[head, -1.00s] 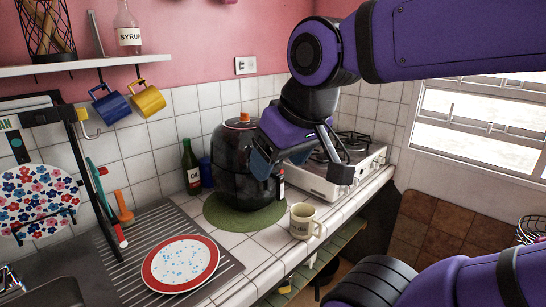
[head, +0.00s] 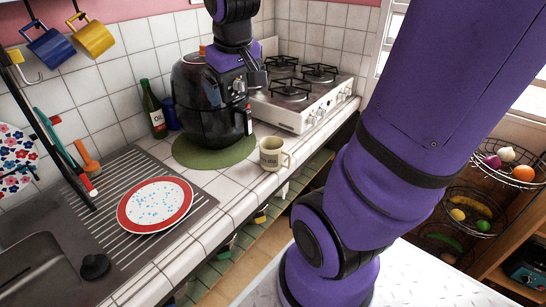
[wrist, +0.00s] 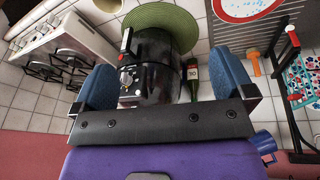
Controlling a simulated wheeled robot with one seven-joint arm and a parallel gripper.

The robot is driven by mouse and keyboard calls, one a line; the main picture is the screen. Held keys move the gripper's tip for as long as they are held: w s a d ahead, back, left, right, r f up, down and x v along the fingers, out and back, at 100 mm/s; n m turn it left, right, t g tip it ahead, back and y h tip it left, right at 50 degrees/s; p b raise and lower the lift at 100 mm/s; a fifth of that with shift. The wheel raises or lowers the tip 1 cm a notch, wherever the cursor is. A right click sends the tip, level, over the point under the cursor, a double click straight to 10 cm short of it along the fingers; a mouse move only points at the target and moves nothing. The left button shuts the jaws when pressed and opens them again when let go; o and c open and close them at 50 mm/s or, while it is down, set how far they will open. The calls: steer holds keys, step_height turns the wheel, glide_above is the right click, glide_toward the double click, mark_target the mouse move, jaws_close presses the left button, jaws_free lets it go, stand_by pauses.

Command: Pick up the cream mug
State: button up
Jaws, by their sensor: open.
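The cream mug (head: 271,153) stands upright on the white tiled counter near its front edge, its handle toward the right and dark lettering on its side.
The black air fryer (head: 201,105) stands on a green round mat (head: 190,153) left of the mug. A white gas stove (head: 294,118) is behind it. A red-rimmed plate (head: 127,216) lies on the drainer to the left. An oil bottle (head: 154,112) stands by the wall.

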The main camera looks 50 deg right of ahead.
steer(key=w+d+f+g, duration=0.2)
steer(key=w+d+f, duration=0.3)
steer(key=d+f, duration=0.3)
steer(key=m+y, duration=0.2)
glide_above(271, 138)
steer(key=s+a, duration=0.2)
steer(key=a, duration=0.1)
step_height(271, 138, down, 12)
steer(key=shift+g, duration=0.4)
steer(key=f, duration=0.5)
steer(key=shift+s+d+f, duration=0.2)
steer(key=shift+s+a+f, duration=0.1)
steer(key=shift+s+f, duration=0.05)
steer(key=shift+f, duration=1.2)
steer(key=shift+s+f, duration=0.1)
steer(key=shift+f, duration=1.25)
steer(key=shift+c, duration=0.5)
steer(key=c, duration=0.8)
steer(key=shift+r, duration=0.1)
